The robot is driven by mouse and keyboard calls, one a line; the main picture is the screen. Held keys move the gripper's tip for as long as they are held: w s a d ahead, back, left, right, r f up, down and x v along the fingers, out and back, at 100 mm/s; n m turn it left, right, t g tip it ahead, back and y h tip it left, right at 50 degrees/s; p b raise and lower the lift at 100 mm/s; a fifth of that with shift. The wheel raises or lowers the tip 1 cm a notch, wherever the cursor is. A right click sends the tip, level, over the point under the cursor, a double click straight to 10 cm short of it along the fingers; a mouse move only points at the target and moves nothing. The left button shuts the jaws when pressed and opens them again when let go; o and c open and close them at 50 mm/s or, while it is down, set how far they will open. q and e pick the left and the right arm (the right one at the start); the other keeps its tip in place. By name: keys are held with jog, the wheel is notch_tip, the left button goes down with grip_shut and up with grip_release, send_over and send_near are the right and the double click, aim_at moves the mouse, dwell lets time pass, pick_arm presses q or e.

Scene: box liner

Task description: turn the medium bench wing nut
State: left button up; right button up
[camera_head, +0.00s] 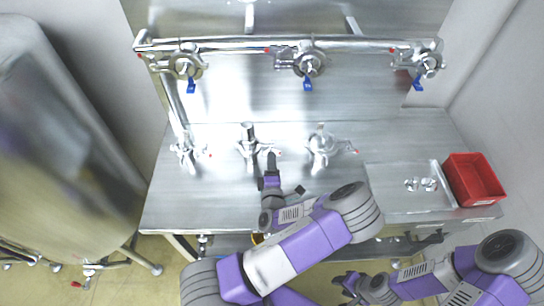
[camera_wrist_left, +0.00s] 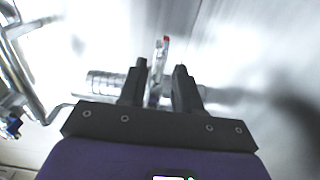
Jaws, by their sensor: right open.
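Metal fittings with wing nuts stand on the steel bench (camera_head: 220,200): one at the left (camera_head: 185,154), one in the middle (camera_head: 248,145), one at the right (camera_head: 321,146). Size names cannot be read. My left gripper (camera_head: 272,157) is at the right side of the middle fitting. In the left wrist view, my left gripper (camera_wrist_left: 161,68) has its fingers apart, with a red-tipped metal wing (camera_wrist_left: 163,45) showing between and beyond them. Gaps show on both sides of the wing. My right gripper (camera_head: 343,285) is open and empty, low in front of the bench.
A pipe (camera_head: 240,43) with several clamps and blue-handled valves runs along the back. A red bin (camera_head: 474,180) stands at the bench's right, beside a tray (camera_head: 400,203) with small metal parts. A large steel tank (camera_head: 60,130) stands at the left.

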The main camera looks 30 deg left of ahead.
pick_arm(q)
jog(key=shift+x, duration=1.05)
jog(key=shift+w, duration=0.15)
jog(key=shift+c, duration=0.2)
grip_shut()
